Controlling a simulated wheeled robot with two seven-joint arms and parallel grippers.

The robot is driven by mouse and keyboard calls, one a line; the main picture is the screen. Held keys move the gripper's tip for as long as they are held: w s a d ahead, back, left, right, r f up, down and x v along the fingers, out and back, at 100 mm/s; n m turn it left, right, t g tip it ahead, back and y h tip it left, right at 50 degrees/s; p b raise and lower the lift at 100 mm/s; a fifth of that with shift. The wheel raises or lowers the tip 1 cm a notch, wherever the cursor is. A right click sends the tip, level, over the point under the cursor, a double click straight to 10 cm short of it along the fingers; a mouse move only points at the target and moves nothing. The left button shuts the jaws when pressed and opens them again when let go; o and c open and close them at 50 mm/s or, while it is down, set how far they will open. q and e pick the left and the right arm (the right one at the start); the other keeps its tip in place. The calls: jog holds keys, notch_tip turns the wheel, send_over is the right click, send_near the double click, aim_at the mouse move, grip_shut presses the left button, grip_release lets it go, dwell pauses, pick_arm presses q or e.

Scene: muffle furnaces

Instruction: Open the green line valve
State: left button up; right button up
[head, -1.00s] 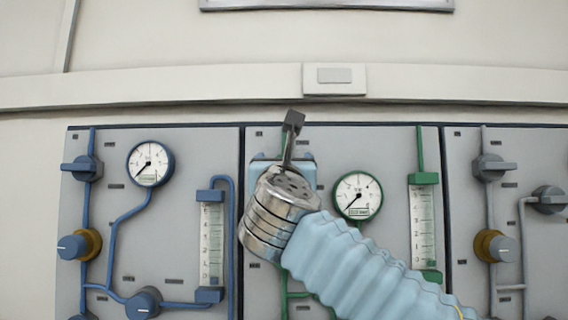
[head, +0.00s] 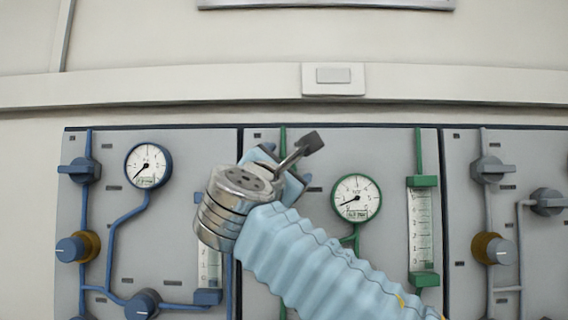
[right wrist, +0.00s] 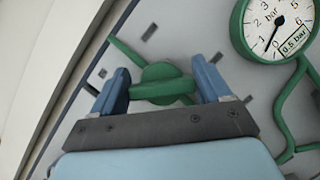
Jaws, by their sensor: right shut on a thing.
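The green line valve (right wrist: 160,82) is a round green hub with a bar handle on the middle grey panel, seen in the right wrist view. My right gripper (right wrist: 163,88) has its two blue fingers on either side of the handle and is shut on it. In the head view the valve is hidden behind my right wrist and gripper. The green-rimmed gauge (head: 356,198) is right of the gripper; it also shows in the right wrist view (right wrist: 275,22), with a display reading 0.5 bar. My left gripper is not in view.
A green flowmeter (head: 421,230) stands right of the gauge. The left panel has blue valves (head: 84,170) and a blue-rimmed gauge (head: 149,166). The right panel has grey valves (head: 490,169). A wall rail with a white box (head: 334,78) runs above.

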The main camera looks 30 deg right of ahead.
jog(key=m+g, duration=0.1)
jog(key=m, duration=0.2)
jog(key=m+g, duration=0.1)
jog(key=m, duration=0.2)
jog(key=shift+f+m+g, duration=0.1)
jog(key=shift+m+g, duration=0.2)
jog(key=shift+g, duration=0.1)
jog(key=shift+s+d+f+m+g+y, duration=0.1)
jog(key=shift+m+g+y, duration=0.2)
jog(key=shift+m, duration=0.8)
jog(key=shift+f+m+g+y, duration=0.1)
jog(key=shift+m+g+y, duration=0.15)
jog(key=shift+m, duration=0.85)
jog(key=o, duration=1)
jog(key=shift+c, duration=0.2)
jog(key=v, duration=1.3)
jog(key=shift+s+a, duration=0.2)
jog(key=shift+a, duration=0.1)
